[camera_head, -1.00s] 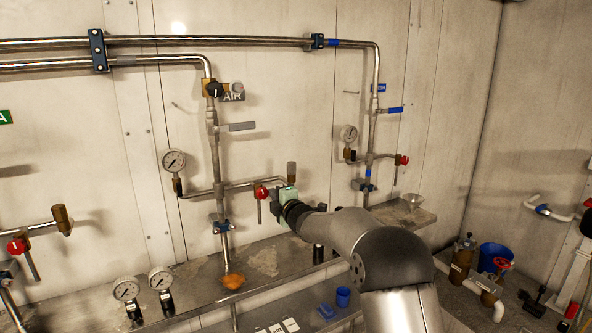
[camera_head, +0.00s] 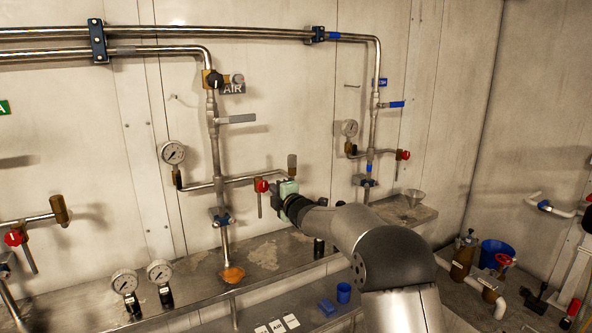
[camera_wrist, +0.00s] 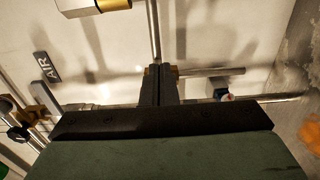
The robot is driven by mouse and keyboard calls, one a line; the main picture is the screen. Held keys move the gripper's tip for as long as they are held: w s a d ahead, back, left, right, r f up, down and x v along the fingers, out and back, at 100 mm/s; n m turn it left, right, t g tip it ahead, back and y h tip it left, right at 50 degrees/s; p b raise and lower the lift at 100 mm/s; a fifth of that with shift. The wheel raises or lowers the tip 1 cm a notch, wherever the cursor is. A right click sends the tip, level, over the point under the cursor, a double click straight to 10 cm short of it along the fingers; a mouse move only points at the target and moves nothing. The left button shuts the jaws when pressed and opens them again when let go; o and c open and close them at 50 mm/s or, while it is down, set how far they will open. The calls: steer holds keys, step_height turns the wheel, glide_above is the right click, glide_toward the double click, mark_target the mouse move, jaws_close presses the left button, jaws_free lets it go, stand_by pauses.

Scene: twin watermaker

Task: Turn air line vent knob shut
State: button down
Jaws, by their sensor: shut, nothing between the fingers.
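The air line's branch carries a red vent knob (camera_head: 262,186) with a short tube hanging below it, under the AIR sign (camera_head: 232,88). My gripper (camera_head: 274,188), with its pale green body, is just right of the knob and points at it. In the head view I cannot tell whether the fingertips touch the knob. In the wrist view my gripper's dark fingers (camera_wrist: 159,76) are together, with nothing seen between them. The red knob does not show clearly there and may be hidden behind the fingers. The AIR sign (camera_wrist: 46,67) is at the left.
A pressure gauge (camera_head: 173,153) sits left on the same branch, and a brass fitting (camera_head: 291,163) stands just above my gripper. A grey lever (camera_head: 237,119) is higher on the air pipe. A second line with another red knob (camera_head: 403,155) is to the right.

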steer(key=b+v, duration=0.4)
steer(key=v, duration=0.2)
steer(key=shift+d, duration=0.25)
steer(key=s+d+f+m+g+h+p, duration=0.2)
steer(key=s+d+m+g+h+p, duration=0.15)
steer(key=s+d+m, duration=0.5)
steer(key=s+d+f+m+g+h+p, duration=0.25)
steer(key=s+d+m+h, duration=0.25)
steer(key=s, duration=0.6)
steer(key=s+d+f+m+g+p, duration=0.1)
steer(key=s+f+m+g, duration=0.1)
steer(key=s, duration=0.8)
steer(key=s+d+f+m+g+p, duration=0.1)
steer(key=s+m+g, duration=0.3)
steer(key=s, duration=0.6)
steer(key=s+d+f+m+g+p, duration=0.1)
steer(key=s+f+m+g, duration=0.1)
steer(key=s, duration=0.9)
steer(key=shift+f+m+g, duration=0.3)
steer(key=shift+m+g, duration=0.3)
steer(key=shift+m, duration=0.45)
